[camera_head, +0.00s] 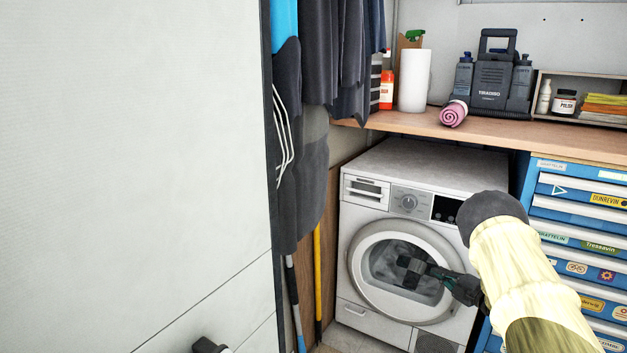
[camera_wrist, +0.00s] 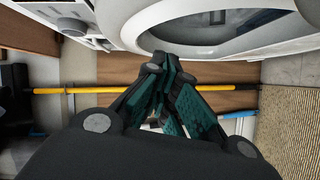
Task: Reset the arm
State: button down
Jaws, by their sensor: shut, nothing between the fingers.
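My gripper (camera_head: 410,271) is in front of the round door of a white washing machine (camera_head: 420,168) in the head view. My cream-coloured arm comes in from the lower right. In the wrist view my gripper (camera_wrist: 160,62) has its dark green fingers together, with nothing between them. The washing machine door (camera_wrist: 225,25) fills the top of that view. I cannot tell how far the fingertips are from the door.
A blue drawer chest (camera_head: 590,214) with stickers stands at the right. A wooden worktop (camera_head: 545,134) carries a pink rolled towel (camera_head: 453,113) and a paper roll (camera_head: 413,80). Dark clothes (camera_head: 318,60) hang at left centre. A yellow pole (camera_head: 317,280) leans beside the washer.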

jog(key=s+a+f+m+g+h, duration=0.1)
jog(key=s+a+f+m+h, duration=0.2)
jog(key=s+f, duration=0.4)
jog(key=s+a+f+m+g+h, duration=0.1)
jog(key=s+a+f+m+g, duration=0.1)
jog(key=s+f+m, duration=0.4)
jog(key=s+a+f+m+g+h, duration=0.1)
jog(key=s+a+f+m+h, duration=0.2)
jog(key=s+f, duration=0.4)
jog(key=s+a+f+m+g, duration=0.2)
jog(key=s+a, duration=0.1)
jog(key=s, duration=0.6)
jog(key=s+a+f+m+g+h, duration=0.1)
jog(key=s+a+f+m+g, duration=0.15)
jog(key=s, duration=0.55)
jog(key=s+a+f+m+g, duration=0.2)
jog(key=s+a+f, duration=0.15)
jog(key=s, duration=0.55)
jog(key=s+a+r+m+g, duration=0.1)
jog(key=s+a+r+g, duration=0.15)
jog(key=s, duration=0.65)
jog(key=s+a+r+m+g, duration=0.2)
jog(key=s+a, duration=0.2)
jog(key=s, duration=0.5)
notch_tip(320, 180, up, 21)
jog(key=p, duration=2.1)
jog(key=shift+w+d, duration=0.2)
jog(key=shift+w, duration=0.15)
